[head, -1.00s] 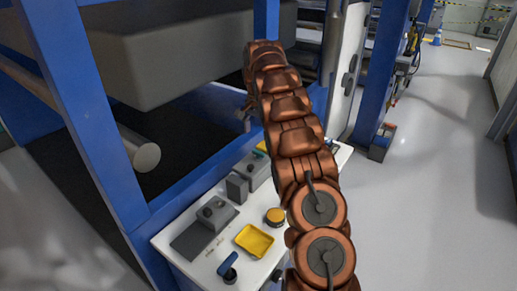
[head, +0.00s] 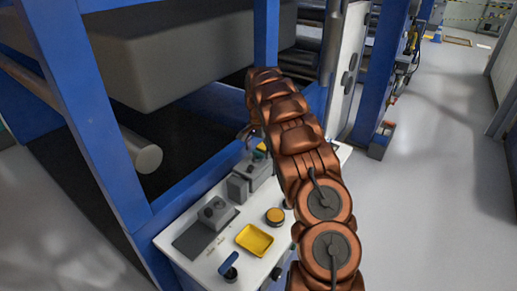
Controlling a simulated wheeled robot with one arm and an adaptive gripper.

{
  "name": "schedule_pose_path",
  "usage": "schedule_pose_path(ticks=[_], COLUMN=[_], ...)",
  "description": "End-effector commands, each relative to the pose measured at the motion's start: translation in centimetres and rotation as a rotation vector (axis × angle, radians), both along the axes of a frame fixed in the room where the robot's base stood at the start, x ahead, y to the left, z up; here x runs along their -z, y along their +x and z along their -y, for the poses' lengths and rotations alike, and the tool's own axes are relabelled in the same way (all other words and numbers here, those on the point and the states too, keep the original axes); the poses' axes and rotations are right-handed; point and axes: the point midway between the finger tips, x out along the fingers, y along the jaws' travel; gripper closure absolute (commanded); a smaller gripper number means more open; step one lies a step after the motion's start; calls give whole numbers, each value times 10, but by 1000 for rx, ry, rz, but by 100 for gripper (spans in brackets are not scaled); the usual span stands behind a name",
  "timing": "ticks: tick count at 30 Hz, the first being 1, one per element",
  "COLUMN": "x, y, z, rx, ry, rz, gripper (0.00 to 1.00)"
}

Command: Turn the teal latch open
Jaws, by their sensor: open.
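I cannot make out a teal latch for certain in the head view. A small yellow piece (head: 262,147) with a greenish tint shows at the far end of the white panel (head: 190,262), beside my arm, too small to identify. My gripper (head: 247,132) shows only as a small part at the left of my copper-coloured arm, low over the panel's far end. The arm hides most of it, and its fingertips are not clear. I see nothing held in it. I cannot tell whether it touches anything.
The panel carries a blue-handled lever (head: 229,266), a yellow tray (head: 255,240), an orange round button (head: 275,216) and grey boxes (head: 239,187). A blue frame post (head: 88,120) and a grey roller (head: 146,157) stand at left. The floor at right (head: 440,190) is clear.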

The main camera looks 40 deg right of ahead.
Motion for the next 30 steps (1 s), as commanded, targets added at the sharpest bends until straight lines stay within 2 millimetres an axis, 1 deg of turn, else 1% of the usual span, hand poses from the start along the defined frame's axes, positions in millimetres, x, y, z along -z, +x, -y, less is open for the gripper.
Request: schedule_pose_path(ticks=[8, 11, 25, 26, 30], x=[1, 1, 1, 1, 1], y=[0, 0, 0, 0, 0], z=[0, 0, 0, 0, 0], rx=[0, 0, 0, 0, -5], ry=[-1, -1, 0, 0, 0], rz=[1, 1, 1, 1, 1], gripper=[19, 27, 76, 79, 79])
